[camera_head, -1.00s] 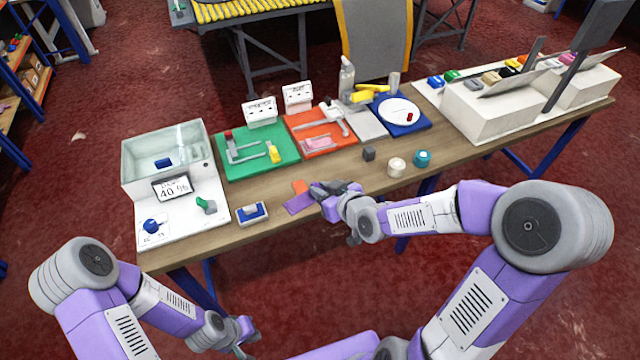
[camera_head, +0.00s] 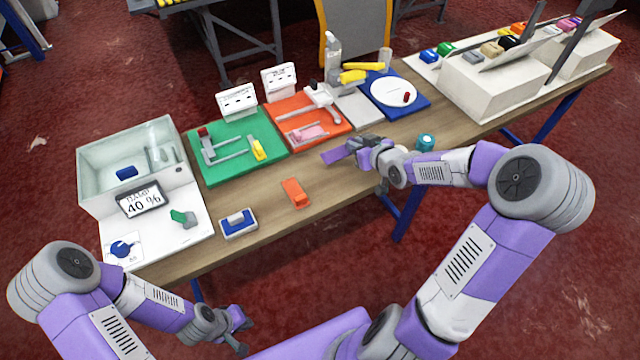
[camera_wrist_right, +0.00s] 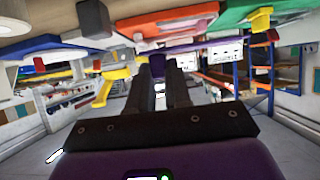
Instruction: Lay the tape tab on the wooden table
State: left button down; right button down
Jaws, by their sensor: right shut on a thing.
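My right gripper (camera_head: 352,148) is shut on a flat purple strip, which I take to be the tape tab (camera_head: 333,156). It holds the strip over the wooden table (camera_head: 265,222), in front of the orange board. I cannot tell how high it is. In the right wrist view the tape tab (camera_wrist_right: 195,44) lies across the tips of the dark fingers. My left gripper (camera_head: 238,328) is off the table's front edge, near the floor side of the picture. Its jaws are too small and dark to tell their state.
An orange block (camera_head: 295,192) and a blue-and-white block (camera_head: 238,222) lie near the front edge. A teal roll (camera_head: 426,142) stands right of my right gripper. Green (camera_head: 215,175), orange (camera_head: 335,128) and blue (camera_head: 415,110) boards line the back. Bare wood lies around the orange block.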

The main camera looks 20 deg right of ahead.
aim_at(353, 173)
notch_tip(353, 173, down, 8)
jog(key=b, duration=0.3)
jog(key=shift+f, duration=0.45)
jog(key=shift+f+b, duration=0.15)
jog(key=shift+b, duration=0.2)
jog(key=c, duration=1.1)
grip_release()
